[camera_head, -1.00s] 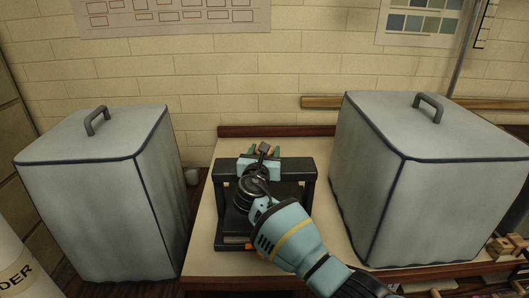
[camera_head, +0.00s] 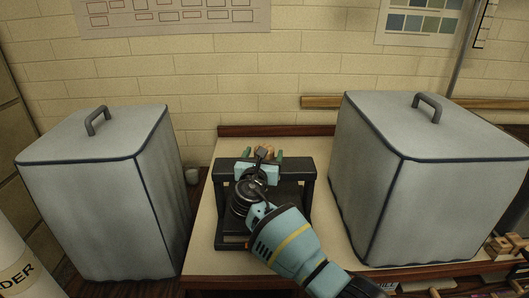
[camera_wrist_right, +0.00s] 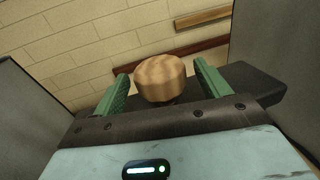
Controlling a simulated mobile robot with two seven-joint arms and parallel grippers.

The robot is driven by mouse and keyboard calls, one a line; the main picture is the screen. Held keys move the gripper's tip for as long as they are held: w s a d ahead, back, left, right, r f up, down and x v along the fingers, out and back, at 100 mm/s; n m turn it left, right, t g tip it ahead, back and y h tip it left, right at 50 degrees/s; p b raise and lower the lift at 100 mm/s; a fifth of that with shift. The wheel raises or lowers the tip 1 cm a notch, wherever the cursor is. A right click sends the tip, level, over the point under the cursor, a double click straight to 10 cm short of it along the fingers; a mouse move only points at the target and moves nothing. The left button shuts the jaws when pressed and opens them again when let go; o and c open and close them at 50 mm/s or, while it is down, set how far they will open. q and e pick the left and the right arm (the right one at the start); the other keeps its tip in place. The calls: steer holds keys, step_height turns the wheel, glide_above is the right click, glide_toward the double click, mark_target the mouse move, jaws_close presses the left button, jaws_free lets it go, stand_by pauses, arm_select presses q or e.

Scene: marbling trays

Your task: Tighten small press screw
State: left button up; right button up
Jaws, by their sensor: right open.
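The small press (camera_head: 308,185) is a black frame standing on the table. Its screw has a round wooden knob (camera_head: 265,149) on top, which also shows in the right wrist view (camera_wrist_right: 160,80). My right gripper (camera_head: 264,156) reaches over the press from the front. Its two green fingers are open, one on each side of the knob, with a visible gap on both sides in the wrist view. The screw's shaft below the knob is mostly hidden. My left gripper is not in view.
A large grey covered box (camera_head: 95,205) stands left of the table and another (camera_head: 440,190) stands close on the right. The pale tabletop (camera_head: 225,200) is clear around the press. A brick wall (camera_head: 240,80) is behind. Small wooden pieces (camera_head: 505,246) lie at the far right.

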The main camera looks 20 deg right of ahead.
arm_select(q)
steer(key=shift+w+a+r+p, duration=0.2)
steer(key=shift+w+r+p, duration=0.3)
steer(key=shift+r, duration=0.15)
arm_select(e)
steer(key=v, duration=0.6)
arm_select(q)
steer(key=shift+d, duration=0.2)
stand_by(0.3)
